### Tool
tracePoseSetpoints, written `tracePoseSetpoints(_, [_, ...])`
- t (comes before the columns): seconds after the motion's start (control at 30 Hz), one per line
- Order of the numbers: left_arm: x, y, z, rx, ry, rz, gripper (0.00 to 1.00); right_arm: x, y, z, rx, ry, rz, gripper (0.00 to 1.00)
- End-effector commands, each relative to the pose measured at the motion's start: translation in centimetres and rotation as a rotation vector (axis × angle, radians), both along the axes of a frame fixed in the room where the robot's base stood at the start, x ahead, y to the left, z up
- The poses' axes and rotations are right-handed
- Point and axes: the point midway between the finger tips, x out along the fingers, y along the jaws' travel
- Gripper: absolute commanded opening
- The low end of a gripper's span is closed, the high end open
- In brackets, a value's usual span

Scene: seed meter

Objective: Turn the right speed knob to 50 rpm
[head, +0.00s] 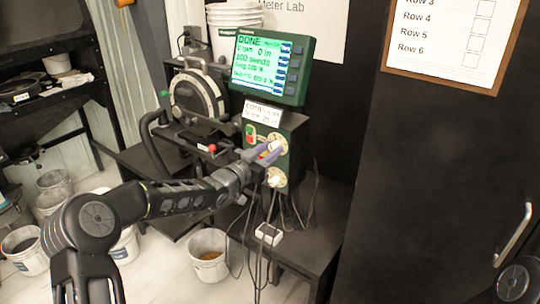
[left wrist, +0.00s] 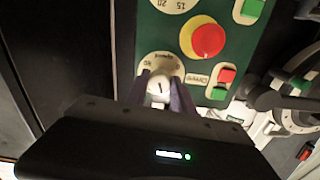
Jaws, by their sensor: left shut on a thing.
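The green control box (head: 297,150) below the screen carries two pale round dials, one above the other. My left gripper (head: 266,152) has its purple fingers at the upper dial, and they partly hide its knob. In the left wrist view the gripper (left wrist: 164,92) is shut on a white knob (left wrist: 159,86), one finger on each side. A dark pointer line shows on the knob. Its pale dial (left wrist: 160,60) has printing too small to read surely. The lower dial (head: 277,178) is free. My right gripper is out of view.
A red stop button (left wrist: 208,40) on a yellow ring sits close to the held knob, with red and green push buttons (left wrist: 226,76) beside it. The screen (head: 268,68) reads DONE. Cables hang below the box, and a bucket (head: 207,262) stands on the floor.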

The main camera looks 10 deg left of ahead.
Motion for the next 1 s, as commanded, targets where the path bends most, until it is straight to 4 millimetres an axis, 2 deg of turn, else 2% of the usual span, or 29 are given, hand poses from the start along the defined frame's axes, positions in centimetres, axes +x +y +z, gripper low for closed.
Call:
tracePoseSetpoints(0.03, [0.0, 0.0, -0.5, 0.026, -0.013, 0.000, 0.00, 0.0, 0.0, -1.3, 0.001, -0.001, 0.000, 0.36])
tracePoseSetpoints(0.5, [0.0, 0.0, -0.6, 0.391, -0.160, 0.000, 0.00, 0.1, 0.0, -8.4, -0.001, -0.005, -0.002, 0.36])
tracePoseSetpoints(1.0, [0.0, 0.0, -0.3, 0.833, -0.333, 0.000, 0.00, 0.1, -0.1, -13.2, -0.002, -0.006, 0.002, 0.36])
